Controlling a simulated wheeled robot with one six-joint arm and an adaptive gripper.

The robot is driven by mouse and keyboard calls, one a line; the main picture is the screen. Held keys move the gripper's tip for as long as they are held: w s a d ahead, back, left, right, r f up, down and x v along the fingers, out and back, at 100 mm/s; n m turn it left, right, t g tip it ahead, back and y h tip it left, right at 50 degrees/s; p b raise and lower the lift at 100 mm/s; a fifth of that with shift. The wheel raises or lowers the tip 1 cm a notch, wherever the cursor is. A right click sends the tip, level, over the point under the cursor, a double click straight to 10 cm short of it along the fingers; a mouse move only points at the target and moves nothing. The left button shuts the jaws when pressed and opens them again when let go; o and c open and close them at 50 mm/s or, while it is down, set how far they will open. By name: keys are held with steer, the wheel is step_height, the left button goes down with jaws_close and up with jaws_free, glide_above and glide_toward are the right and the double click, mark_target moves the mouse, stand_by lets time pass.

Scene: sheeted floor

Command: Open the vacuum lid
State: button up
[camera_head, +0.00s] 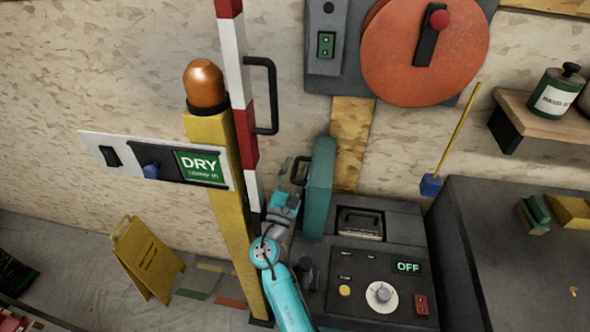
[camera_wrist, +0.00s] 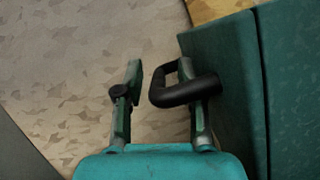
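The vacuum lid (camera_head: 320,188) is a green panel standing upright at the left back of the dark machine (camera_head: 384,269). It fills the right of the wrist view (camera_wrist: 228,60). Its black loop handle (camera_head: 299,171) sticks out to the left; it also shows in the wrist view (camera_wrist: 186,91). My gripper (camera_wrist: 160,75) is open. The handle crosses over the right finger and its end reaches into the space between the fingers. A gap shows between the handle and the left finger. In the head view my gripper (camera_head: 291,178) is small beside the handle.
A yellow post (camera_head: 228,205) and a red-white barrier (camera_head: 234,60) stand left of my arm. A yellow floor sign (camera_head: 148,258) stands further left. A dark counter (camera_head: 500,260) is right.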

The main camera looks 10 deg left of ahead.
steer(key=v, duration=1.2)
stand_by(0.6)
